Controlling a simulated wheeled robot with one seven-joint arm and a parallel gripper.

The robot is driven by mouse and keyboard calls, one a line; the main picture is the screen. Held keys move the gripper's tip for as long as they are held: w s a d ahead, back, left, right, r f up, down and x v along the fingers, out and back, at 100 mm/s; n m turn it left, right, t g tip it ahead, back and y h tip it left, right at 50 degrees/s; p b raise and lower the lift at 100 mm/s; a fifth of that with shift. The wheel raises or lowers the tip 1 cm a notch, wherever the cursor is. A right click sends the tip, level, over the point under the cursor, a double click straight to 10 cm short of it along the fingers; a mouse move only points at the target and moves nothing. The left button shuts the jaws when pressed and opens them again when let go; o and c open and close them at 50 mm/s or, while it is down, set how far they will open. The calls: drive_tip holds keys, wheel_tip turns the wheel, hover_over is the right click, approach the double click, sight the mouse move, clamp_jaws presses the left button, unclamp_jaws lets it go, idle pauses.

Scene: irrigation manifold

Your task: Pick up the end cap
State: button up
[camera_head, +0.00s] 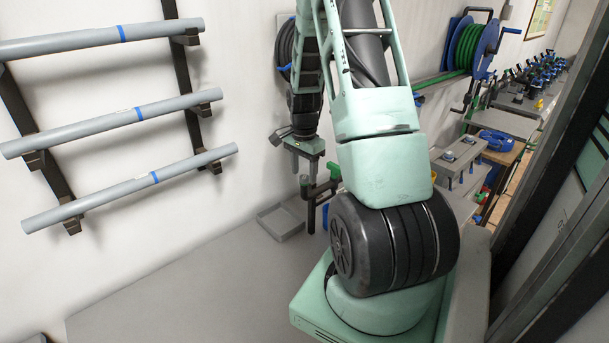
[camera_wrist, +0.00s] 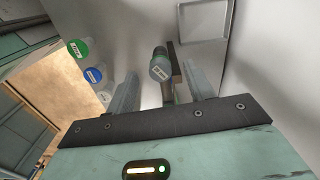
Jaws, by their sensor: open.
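My gripper (camera_wrist: 161,90) is open in the wrist view, with one grey finger on each side. Between and beyond the fingers is a grey round piece with a pale label (camera_wrist: 160,68), at the end of a dark cylinder; it looks like the end cap, though I cannot be sure. No contact with either finger shows. In the head view, my gripper (camera_head: 304,168) points down near the wall, above a dark green and black clamp-like fixture (camera_head: 312,205). The end cap cannot be made out there.
A shallow grey tray (camera_head: 281,234) lies by the wall; it also shows in the wrist view (camera_wrist: 180,24). Grey pipes (camera_head: 140,113) hang on wall brackets. The front counter (camera_head: 190,295) is clear.

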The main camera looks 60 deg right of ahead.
drive_tip(key=shift+f, duration=0.7)
drive_tip(key=c, duration=1.1)
wheel_tip(320, 180, up, 10)
drive_tip(key=b, duration=0.3)
wheel_tip(320, 180, up, 4)
drive_tip(key=p, duration=0.4)
hover_over(304, 177)
